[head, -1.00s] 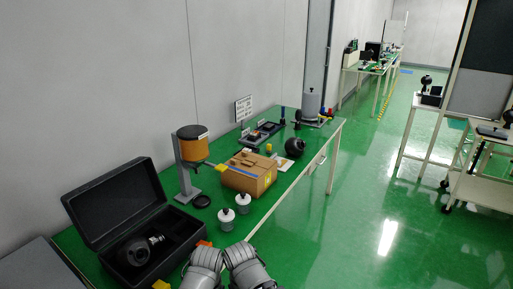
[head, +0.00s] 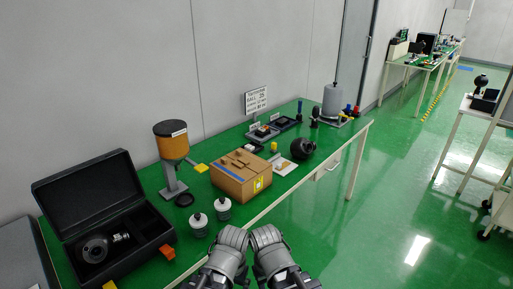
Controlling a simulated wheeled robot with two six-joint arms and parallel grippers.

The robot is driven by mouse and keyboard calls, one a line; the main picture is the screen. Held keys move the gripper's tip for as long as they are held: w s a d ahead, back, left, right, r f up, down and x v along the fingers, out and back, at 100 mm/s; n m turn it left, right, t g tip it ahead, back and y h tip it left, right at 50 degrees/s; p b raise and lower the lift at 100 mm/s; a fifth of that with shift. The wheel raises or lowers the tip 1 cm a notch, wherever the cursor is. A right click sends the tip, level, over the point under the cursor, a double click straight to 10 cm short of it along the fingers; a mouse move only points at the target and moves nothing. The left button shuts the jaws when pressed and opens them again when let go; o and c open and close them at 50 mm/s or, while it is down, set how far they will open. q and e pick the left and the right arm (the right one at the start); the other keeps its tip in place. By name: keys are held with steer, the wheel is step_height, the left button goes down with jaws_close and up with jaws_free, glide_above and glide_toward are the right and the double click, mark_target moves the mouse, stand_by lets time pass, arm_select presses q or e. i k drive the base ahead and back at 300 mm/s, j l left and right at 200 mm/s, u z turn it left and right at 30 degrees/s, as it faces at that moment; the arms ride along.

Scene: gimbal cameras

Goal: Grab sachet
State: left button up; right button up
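I cannot make out a sachet for certain. A small flat white item (head: 282,167) lies on the green table between the cardboard box and a black ball; it is too small to tell what it is. Two grey rounded links of my arms show side by side at the bottom middle, in front of the table's front edge. No gripper fingers can be made out in the head view.
The green table (head: 262,204) holds a cardboard box (head: 240,176), an open black case (head: 95,215), two white-bodied jars (head: 198,226), an orange-topped stand (head: 171,146), a black ball (head: 302,148) and a grey cylinder (head: 329,101).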

mark_target(249, 147)
steer(key=i+l, duration=0.4)
steer(key=l, duration=0.2)
steer(key=i+l, duration=0.4)
steer(key=l, duration=0.2)
steer(key=i+l+z, duration=0.1)
steer(key=i+l, duration=0.3)
steer(key=l, duration=0.2)
steer(key=i+l, duration=0.4)
steer(key=l, duration=0.2)
